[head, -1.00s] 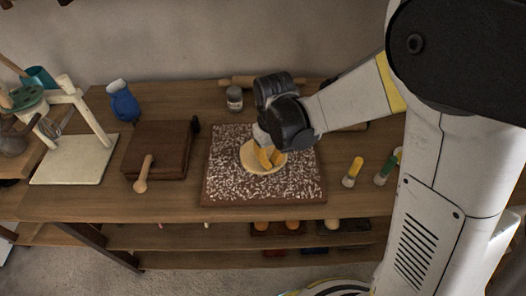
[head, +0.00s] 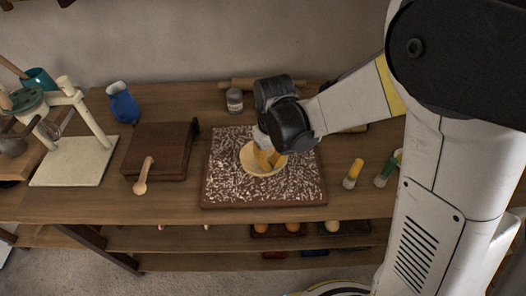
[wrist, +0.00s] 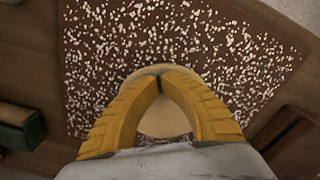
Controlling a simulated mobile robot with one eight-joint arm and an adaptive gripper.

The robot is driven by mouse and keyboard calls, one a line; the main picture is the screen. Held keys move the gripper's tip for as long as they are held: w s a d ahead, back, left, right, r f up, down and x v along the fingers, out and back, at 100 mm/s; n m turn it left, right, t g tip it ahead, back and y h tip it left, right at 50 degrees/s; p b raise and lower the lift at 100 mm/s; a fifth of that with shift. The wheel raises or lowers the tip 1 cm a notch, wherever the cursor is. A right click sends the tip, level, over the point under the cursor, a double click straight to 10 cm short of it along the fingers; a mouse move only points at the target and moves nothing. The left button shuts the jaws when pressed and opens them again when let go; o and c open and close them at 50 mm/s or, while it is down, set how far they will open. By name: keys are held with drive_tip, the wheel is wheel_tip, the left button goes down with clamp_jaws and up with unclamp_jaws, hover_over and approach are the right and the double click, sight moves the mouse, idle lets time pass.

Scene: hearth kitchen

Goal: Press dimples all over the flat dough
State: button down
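The flat dough (head: 247,160) is a pale round disc on a dark board (head: 222,190) speckled with white. My gripper (head: 264,164) points down at the dough, and its yellow fingers cover part of it. In the wrist view the two yellow fingers (wrist: 163,74) meet at their tips, with nothing between the tips. The dough (wrist: 165,119) shows between and just beyond the fingers. I cannot tell whether the tips touch the dough, and no clear dimples can be made out.
A dark wooden box (head: 158,146) and a wooden pestle-like tool (head: 144,176) lie left of the board. A small jar (head: 234,100) stands behind it. Yellow-topped (head: 353,172) and green-topped (head: 385,172) containers are to the right. A blue jug (head: 123,103) stands at back left.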

sight(271, 156)
drive_tip(key=shift+r+p, duration=1.3)
drive_tip(key=shift+r, duration=0.5)
drive_tip(key=shift+w+f, duration=0.1)
drive_tip(key=shift+w+d, duration=0.65)
drive_tip(key=shift+w, duration=0.3)
drive_tip(key=shift+w+d, duration=0.6)
drive_tip(key=shift+w, duration=0.3)
drive_tip(key=shift+f+b, duration=0.15)
drive_tip(key=shift+b, duration=0.2)
drive_tip(key=shift+f+b, duration=1.3)
drive_tip(key=shift+f, duration=0.3)
drive_tip(key=shift+r, duration=0.1)
